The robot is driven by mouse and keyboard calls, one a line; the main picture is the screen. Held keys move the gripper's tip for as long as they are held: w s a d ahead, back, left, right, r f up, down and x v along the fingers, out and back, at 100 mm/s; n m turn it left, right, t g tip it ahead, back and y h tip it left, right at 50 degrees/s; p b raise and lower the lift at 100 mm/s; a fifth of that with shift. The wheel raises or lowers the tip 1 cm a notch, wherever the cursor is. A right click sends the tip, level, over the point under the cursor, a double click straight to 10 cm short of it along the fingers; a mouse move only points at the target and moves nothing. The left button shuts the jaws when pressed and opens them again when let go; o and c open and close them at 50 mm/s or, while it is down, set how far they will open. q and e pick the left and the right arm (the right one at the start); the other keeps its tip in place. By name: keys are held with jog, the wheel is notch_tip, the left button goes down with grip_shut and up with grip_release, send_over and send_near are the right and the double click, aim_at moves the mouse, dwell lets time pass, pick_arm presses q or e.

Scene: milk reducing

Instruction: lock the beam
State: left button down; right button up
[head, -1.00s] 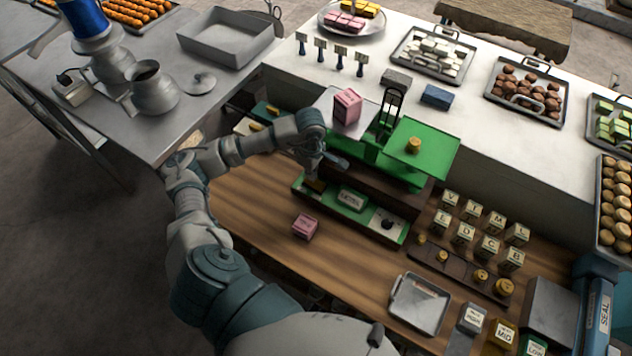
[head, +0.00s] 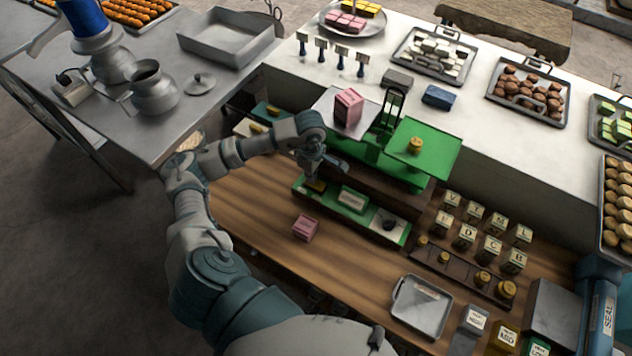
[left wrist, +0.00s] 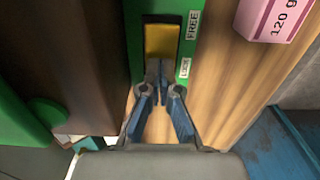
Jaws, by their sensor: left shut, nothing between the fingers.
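The balance scale (head: 370,150) is green, with a pink block (head: 348,107) on its left pan and a brass weight (head: 415,145) on its green right pan (head: 428,158). Its green base strip (head: 351,199) runs along the front. In the left wrist view a brass slider (left wrist: 161,42) sits in a dark slot on the green base, beside FREE (left wrist: 193,25) and LOCK (left wrist: 185,68) labels. My left gripper (head: 318,176) is over the base's left end. Its blue fingertips (left wrist: 160,76) are together and empty, at the slider's near end; contact is unclear. My right gripper is not in view.
A pink block (head: 306,227) lies on the wooden counter in front of the base; its 120 g label shows in the left wrist view (left wrist: 272,18). Lettered cubes (head: 488,248), brass weights (head: 483,280) and a metal tray (head: 421,307) stand to the right.

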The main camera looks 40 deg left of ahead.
pick_arm(q)
jog(key=shift+r+p, duration=1.8)
jog(key=shift+r, duration=1.65)
jog(key=shift+f, duration=0.15)
